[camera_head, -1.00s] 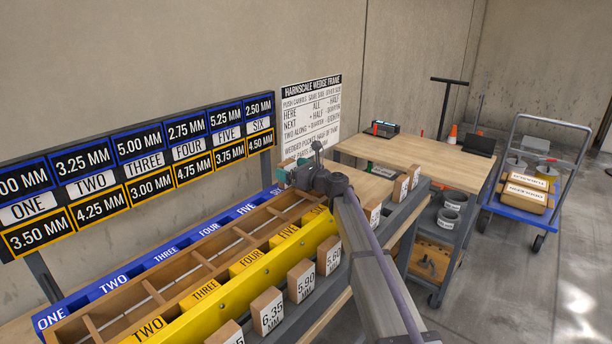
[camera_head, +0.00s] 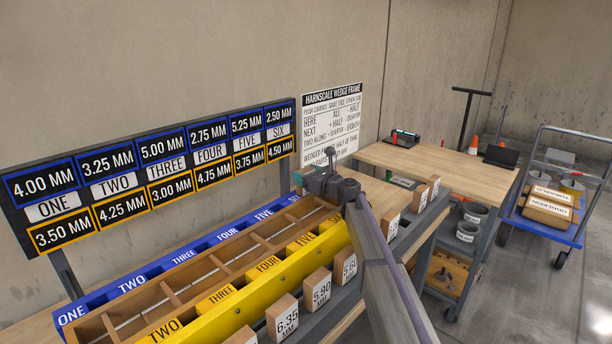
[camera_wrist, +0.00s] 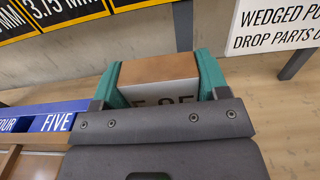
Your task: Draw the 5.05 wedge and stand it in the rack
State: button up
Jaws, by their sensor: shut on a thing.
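My gripper (camera_head: 312,168) is at the far end of the rack, near the SIX end. In the wrist view my gripper (camera_wrist: 160,75) has its teal fingers shut on a wooden wedge (camera_wrist: 160,68) with a pale label face. The top of its number shows and looks like 5.05, but its lower part is hidden by the gripper body. The rack has a blue rail (camera_head: 175,262) behind, a yellow rail (camera_head: 225,312) in front and wooden-walled bays between, labelled ONE to SIX. The visible bays look empty. The wedge is held outside the bays, past the blue FIVE label in the wrist view.
Several labelled wedges, including 6.35 (camera_head: 282,318), 5.90 (camera_head: 318,288) and 5.60 (camera_head: 345,265), stand on a grey ledge in front. A millimetre board (camera_head: 150,180) rises behind the rack. A wooden bench (camera_head: 440,165) and a blue cart (camera_head: 545,225) are at the right.

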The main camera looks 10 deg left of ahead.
jog(key=shift+w+r+p, duration=0.1)
jog(key=shift+r+p, duration=0.55)
jog(key=shift+p, duration=0.1)
jog(key=shift+c, duration=1)
jog(key=shift+r+p, duration=0.3)
jog(key=shift+r, duration=0.15)
jog(key=shift+r+p, duration=3.65)
jog(key=shift+p, duration=0.05)
notch_tip(320, 180, up, 6)
jog(key=p, duration=0.6)
